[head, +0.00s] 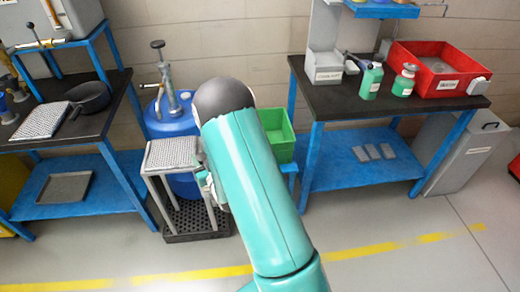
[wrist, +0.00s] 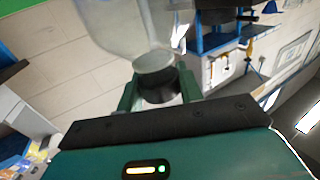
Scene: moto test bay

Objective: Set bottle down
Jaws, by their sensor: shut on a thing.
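A pale translucent bottle (wrist: 118,25) is in my gripper (wrist: 159,84) in the wrist view. The green fingers are closed on either side of its narrow end, and its wide body reaches past the top edge of the picture. In the head view my teal arm covers most of the gripper, and the held bottle cannot be made out there. Two green bottles, one (head: 371,82) and another (head: 404,82), stand upright on the dark right bench (head: 335,92), apart from my arm.
A red bin (head: 437,85) sits on the right bench. A green crate (head: 277,135), a blue drum (head: 168,118) and a small grated stand (head: 172,153) are around my arm. A left bench (head: 75,128) holds a black pan (head: 91,97). The floor in front is clear.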

